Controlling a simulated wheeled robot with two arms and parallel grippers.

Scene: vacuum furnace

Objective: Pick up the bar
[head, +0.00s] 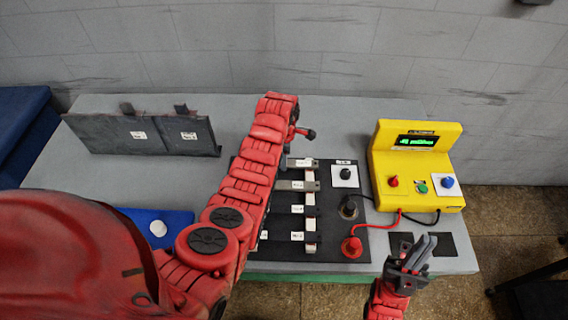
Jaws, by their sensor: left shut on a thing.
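Several grey metal bars with white labels lie across a black panel (338,172) on the table; one bar (297,185) shows right of my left forearm, with others (303,209) in front of it. My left arm reaches over the panel and hides its left side. My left gripper (288,151) is mostly hidden behind that forearm at the back of the panel. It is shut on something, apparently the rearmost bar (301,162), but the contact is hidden. My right gripper (426,247) is at the table's front right, its fingers close together, with nothing seen between them.
A yellow control box (414,165) with a green display stands at the right, with red and black cables running to plugs (352,247) on the panel. Dark upright plates (140,133) stand at the back left. A blue block (160,222) lies left of my forearm.

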